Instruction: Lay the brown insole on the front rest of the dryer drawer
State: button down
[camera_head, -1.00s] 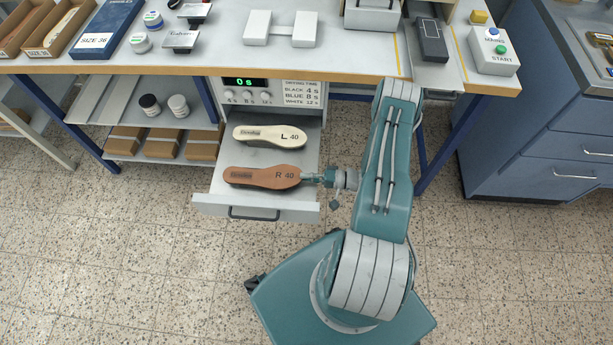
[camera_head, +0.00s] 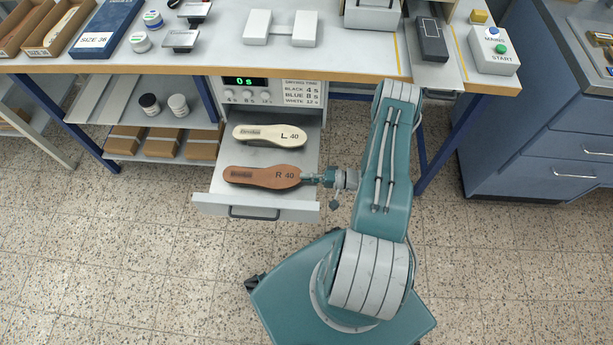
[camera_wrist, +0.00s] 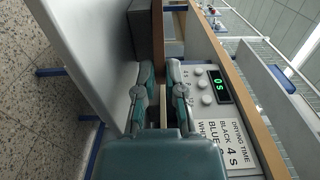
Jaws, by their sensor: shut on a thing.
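The brown insole (camera_head: 262,177), marked R 40, is at the front part of the open dryer drawer (camera_head: 213,205). Its toe end points right, toward my arm. My gripper (camera_head: 314,178) is shut on that right end.
The dryer panel (camera_head: 246,88) with a green "0 s" display stands above the drawer, under the workbench edge (camera_head: 350,77). Shelves with brown boxes (camera_head: 165,143) and two jars are to the left. The floor in front of the drawer is clear on the left.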

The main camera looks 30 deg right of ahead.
jog(key=c, duration=0.7)
grip_release()
jog(key=shift+o, duration=0.2)
jog(key=v, duration=1.2)
jog(key=shift+f, duration=0.1)
jog(key=w+a+r+n+g+h, duration=0.2)
jog(key=a+r+g, duration=0.15)
jog(key=r, duration=0.55)
jog(key=w+a+r+n+g+h, duration=0.1)
jog(key=w+a+r+n+g, duration=0.2)
jog(key=r, duration=0.7)
jog(key=w+a+r+n+g+h, duration=0.1)
jog(key=w+r+g+h, duration=0.1)
jog(key=r+g, duration=0.5)
jog(key=s+a+r+t+h, duration=0.4)
jog(key=s+a+r, duration=0.2)
jog(key=r, duration=0.5)
jog(key=s+a+r+n+t+h, duration=0.1)
jog(key=s+a+r+t+h, duration=0.3)
jog(key=s+a+r, duration=0.3)
notch_tip(320, 180, up, 5)
jog(key=shift+a+f+h, duration=0.1)
jog(key=shift+a+h, duration=0.3)
jog(key=shift+h, duration=0.4)
